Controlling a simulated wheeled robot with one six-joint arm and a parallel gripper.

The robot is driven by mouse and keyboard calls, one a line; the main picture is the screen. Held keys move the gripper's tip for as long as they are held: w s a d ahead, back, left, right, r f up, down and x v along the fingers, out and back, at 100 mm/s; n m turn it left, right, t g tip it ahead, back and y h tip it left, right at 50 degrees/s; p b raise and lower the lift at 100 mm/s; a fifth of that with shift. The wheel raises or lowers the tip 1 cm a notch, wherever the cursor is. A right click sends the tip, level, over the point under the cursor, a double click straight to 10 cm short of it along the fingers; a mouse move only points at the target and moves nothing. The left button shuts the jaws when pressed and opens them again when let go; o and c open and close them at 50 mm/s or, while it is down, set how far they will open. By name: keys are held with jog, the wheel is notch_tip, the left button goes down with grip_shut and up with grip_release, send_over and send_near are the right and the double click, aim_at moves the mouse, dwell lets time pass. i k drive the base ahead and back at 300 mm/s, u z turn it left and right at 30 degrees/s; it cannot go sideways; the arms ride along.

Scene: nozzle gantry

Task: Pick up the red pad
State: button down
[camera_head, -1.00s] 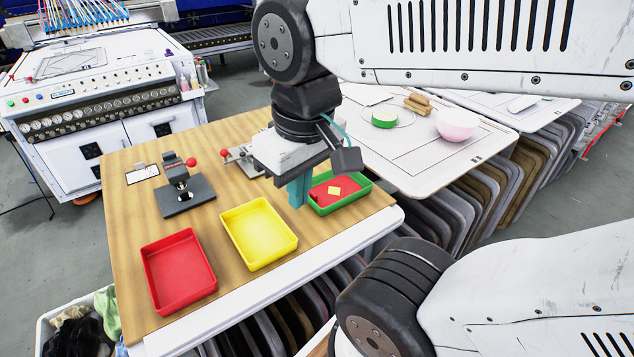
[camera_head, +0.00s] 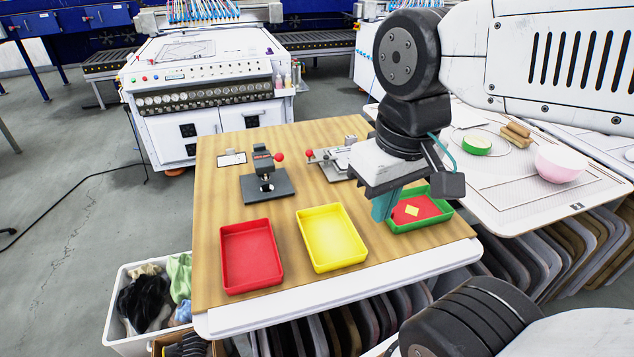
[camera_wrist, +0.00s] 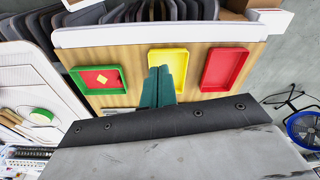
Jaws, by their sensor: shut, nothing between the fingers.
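My gripper (camera_head: 381,209) has teal fingers that are shut and empty. In the head view it hangs by the left side of the green tray and hides part of it.
A yellow tray (camera_head: 333,238) and a red tray (camera_head: 251,257) stand along the table (camera_head: 215,203). Two clamp devices with red knobs (camera_head: 266,187) stand behind. A white board at right holds a green round item (camera_head: 477,145) and a pink bowl (camera_head: 560,163).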

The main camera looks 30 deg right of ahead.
aim_at(409, 210)
jog(key=u, duration=0.05)
jog(key=k, duration=1)
jog(key=z, duration=0.55)
jog(key=i, duration=0.75)
jog(key=u, duration=1.15)
